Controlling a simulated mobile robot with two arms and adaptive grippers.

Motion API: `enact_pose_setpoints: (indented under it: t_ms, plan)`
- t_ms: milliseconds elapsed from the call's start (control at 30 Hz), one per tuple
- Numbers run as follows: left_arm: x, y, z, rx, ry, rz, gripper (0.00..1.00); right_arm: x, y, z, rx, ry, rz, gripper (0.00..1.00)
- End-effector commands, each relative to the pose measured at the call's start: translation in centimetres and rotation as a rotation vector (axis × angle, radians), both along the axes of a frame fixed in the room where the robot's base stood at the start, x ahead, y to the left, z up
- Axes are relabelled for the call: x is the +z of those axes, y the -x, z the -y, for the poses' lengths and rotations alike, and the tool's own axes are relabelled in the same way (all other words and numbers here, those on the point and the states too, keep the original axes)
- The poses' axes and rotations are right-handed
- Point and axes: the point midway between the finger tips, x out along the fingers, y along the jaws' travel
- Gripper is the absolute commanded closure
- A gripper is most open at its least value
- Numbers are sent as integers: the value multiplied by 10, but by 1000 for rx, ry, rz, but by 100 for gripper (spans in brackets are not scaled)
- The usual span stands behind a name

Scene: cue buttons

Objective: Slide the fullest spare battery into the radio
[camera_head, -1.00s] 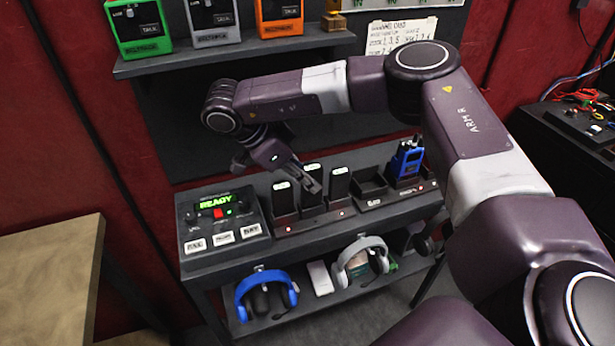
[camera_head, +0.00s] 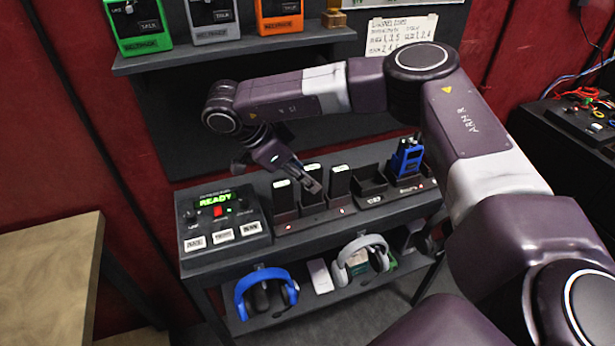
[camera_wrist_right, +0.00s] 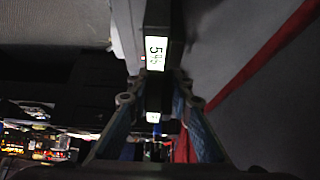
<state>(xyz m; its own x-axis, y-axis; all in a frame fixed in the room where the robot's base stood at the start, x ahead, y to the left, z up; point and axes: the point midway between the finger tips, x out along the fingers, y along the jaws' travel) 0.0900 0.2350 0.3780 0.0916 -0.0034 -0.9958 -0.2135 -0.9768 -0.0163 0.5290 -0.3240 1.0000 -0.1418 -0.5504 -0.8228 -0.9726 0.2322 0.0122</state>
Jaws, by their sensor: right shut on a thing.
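Three black spare batteries with lit white-green tops stand in a charger rack on the desk: the left one (camera_head: 284,197), the middle one (camera_head: 312,170) and the right one (camera_head: 340,181). My right gripper (camera_head: 313,187) is shut on the middle battery, which still stands in its slot. In the right wrist view, a lit label (camera_wrist_right: 156,53) reading about "5%" shows just beyond my fingers; the reading is hard to make out. A blue radio (camera_head: 407,158) stands upright in a dock at the right of the rack. My left gripper is out of view.
A console (camera_head: 221,218) with a green READY display stands left of the rack. An empty dock slot (camera_head: 370,190) lies between batteries and radio. Green (camera_head: 137,22), grey (camera_head: 213,20) and orange (camera_head: 279,14) beltpacks sit on a shelf above. Headsets lie on the lower shelf.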

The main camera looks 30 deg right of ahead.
Motion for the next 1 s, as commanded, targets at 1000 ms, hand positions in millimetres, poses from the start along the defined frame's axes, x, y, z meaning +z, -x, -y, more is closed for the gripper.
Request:
enact_pose_setpoints:
  t_ms: [1000]
  plan:
    - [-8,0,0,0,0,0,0,-14,0,0,0,1,0,100]
